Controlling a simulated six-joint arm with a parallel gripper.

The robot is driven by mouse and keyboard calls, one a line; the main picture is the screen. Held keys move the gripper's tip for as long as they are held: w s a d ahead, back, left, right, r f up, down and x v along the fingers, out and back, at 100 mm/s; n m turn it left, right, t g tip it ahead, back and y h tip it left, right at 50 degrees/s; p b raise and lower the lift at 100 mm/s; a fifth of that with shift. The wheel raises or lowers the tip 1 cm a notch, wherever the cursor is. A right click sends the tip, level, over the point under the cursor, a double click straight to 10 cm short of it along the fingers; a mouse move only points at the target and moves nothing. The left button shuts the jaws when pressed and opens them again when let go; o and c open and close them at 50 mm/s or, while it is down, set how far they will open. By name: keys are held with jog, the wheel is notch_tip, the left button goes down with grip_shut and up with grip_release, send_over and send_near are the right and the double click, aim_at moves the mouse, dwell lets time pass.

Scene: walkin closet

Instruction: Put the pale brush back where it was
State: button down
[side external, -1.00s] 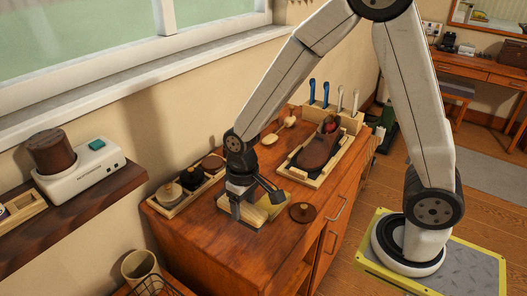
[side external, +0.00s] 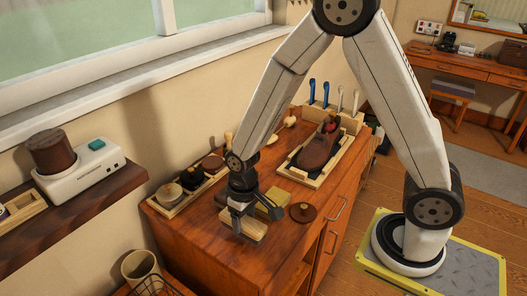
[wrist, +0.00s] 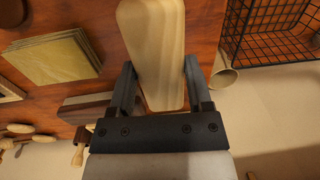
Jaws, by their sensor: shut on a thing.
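The pale brush (side external: 248,228) is a light wooden block with rounded ends. My gripper (side external: 241,213) points down and is shut on it, near the front left of the wooden cabinet top (side external: 200,239). In the wrist view the pale brush (wrist: 153,35) lies lengthwise between the two fingers of my gripper (wrist: 158,75). Its underside is hidden, and I cannot tell whether it touches the cabinet top.
A yellow cloth stack (side external: 270,205) and a dark round lid (side external: 302,212) lie right of my gripper. A tray of tins (side external: 166,211) sits behind left; a shoe tray (side external: 294,176) stands farther back. A wire basket (wrist: 270,35) and cup (wrist: 222,79) are beyond the edge.

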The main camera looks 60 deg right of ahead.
aim_at(244, 220)
jog(key=shift+f, duration=1.65)
jog(key=shift+f, duration=0.1)
grip_release()
jog(key=shift+d+r, duration=0.2)
jog(key=shift+r, duration=2.85)
jog(key=shift+d+r, duration=0.15)
jog(key=shift+r, duration=2.9)
jog(key=s+d+t, duration=0.2)
jog(key=s+d, duration=0.3)
jog(key=s, duration=0.1)
jog(key=shift+d+t+h, duration=0.3)
jog(key=shift+d, duration=0.05)
